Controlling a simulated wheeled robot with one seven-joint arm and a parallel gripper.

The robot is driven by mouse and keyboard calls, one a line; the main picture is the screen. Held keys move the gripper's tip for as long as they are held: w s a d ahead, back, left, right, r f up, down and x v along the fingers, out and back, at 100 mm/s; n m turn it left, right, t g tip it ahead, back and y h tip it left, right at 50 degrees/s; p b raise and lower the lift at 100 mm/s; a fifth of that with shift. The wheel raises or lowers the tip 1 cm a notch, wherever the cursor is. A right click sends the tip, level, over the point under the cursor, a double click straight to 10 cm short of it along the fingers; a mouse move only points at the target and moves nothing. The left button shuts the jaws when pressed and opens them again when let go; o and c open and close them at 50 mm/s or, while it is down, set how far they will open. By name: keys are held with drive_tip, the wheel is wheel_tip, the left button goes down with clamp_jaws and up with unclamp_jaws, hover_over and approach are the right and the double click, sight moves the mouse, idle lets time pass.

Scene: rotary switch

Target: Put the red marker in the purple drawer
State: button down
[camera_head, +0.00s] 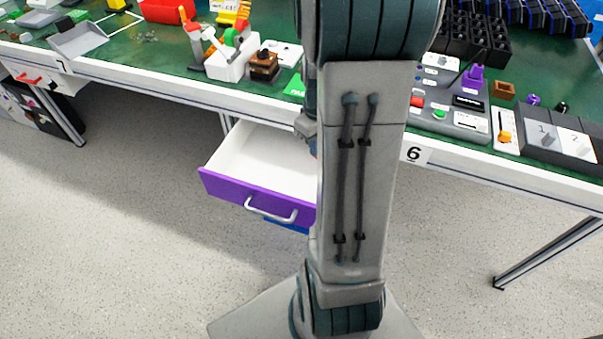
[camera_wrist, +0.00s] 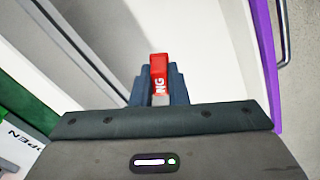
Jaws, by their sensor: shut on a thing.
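The purple drawer (camera_head: 257,196) is pulled out under the green-topped bench, left of my arm in the head view. Its white inside shows and looks empty where visible; my arm hides its right part. In the wrist view its purple front (camera_wrist: 265,60) runs down the right side. My gripper (camera_wrist: 156,85) is shut on the red marker (camera_wrist: 158,68), which has white lettering on it. The marker is held between the two fingertips, with the drawer's white inside behind it. In the head view my arm hides the gripper and marker almost wholly.
The bench edge (camera_head: 160,87) runs above the drawer. A white holder with tools (camera_head: 232,58) stands on the bench left of my arm. A panel with switches (camera_head: 455,105) stands right of it. The drawer's metal handle (camera_head: 270,211) sticks out in front.

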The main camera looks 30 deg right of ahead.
drive_tip(key=s+d+b, duration=0.2)
drive_tip(key=s+d, duration=0.1)
drive_tip(key=s, duration=0.1)
drive_tip(key=b, duration=0.3)
hover_over(291, 182)
drive_tip(key=shift+n, duration=0.3)
wheel_tip(291, 182, down, 8)
drive_tip(key=shift+d+r, duration=0.1)
drive_tip(key=shift+f+b, duration=0.4)
drive_tip(key=shift+f, duration=1.55)
drive_tip(key=shift+f, duration=0.1)
drive_tip(key=c, duration=1.4)
unclamp_jaws()
